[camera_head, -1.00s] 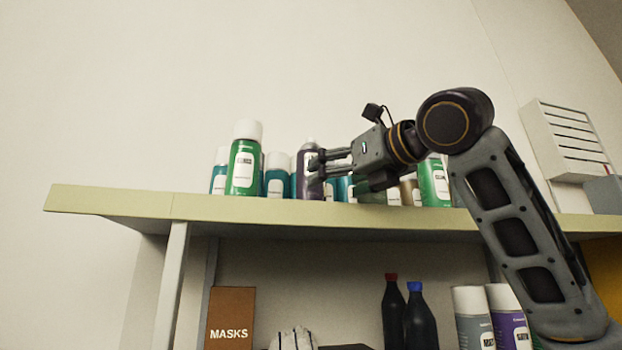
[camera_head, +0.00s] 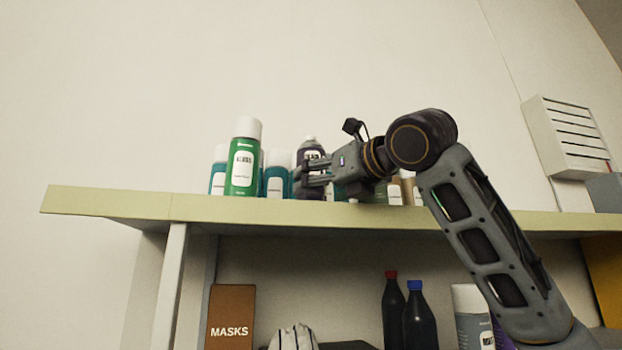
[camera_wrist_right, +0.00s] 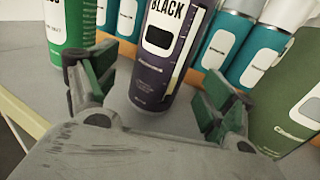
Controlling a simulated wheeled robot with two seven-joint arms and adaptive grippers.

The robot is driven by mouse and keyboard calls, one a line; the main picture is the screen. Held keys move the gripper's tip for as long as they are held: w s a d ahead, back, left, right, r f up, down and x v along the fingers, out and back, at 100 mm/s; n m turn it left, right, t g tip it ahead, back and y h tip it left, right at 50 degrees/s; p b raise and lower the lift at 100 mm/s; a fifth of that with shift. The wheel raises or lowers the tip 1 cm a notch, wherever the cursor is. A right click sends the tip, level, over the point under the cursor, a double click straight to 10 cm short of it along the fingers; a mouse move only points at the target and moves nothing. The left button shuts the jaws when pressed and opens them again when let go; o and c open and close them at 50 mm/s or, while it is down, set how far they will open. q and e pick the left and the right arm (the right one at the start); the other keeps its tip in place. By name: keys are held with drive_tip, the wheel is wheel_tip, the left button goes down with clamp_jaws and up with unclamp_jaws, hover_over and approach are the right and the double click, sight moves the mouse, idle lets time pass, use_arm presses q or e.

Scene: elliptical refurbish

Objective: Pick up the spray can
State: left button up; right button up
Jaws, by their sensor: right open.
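A dark purple spray can labelled BLACK (camera_wrist_right: 165,55) stands upright on the upper shelf. In the right wrist view it is between and just ahead of the open fingers of my right gripper (camera_wrist_right: 155,95), with a gap on both sides. In the head view the same dark can (camera_head: 311,150) is partly hidden behind the fingertips of my right gripper (camera_head: 312,178). A green can with a white cap (camera_head: 243,158) stands left of it on the shelf. My left gripper is not in view.
Teal cans (camera_head: 277,177) stand close around the dark can, with another green can (camera_wrist_right: 290,105) to the right in the wrist view. The shelf's front edge (camera_head: 120,203) runs below. A lower shelf holds a MASKS box (camera_head: 230,310) and dark bottles (camera_head: 393,310).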

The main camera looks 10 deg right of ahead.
sight(317, 144)
drive_tip(key=shift+p+x, duration=0.7)
drive_tip(key=shift+x, duration=1.45)
drive_tip(key=shift+s, duration=0.1)
drive_tip(key=c, duration=1.2)
drive_tip(key=shift+c, duration=0.2)
drive_tip(key=shift+d+r, duration=0.1)
drive_tip(key=shift+r, duration=0.05)
drive_tip(key=shift+r, duration=4.9)
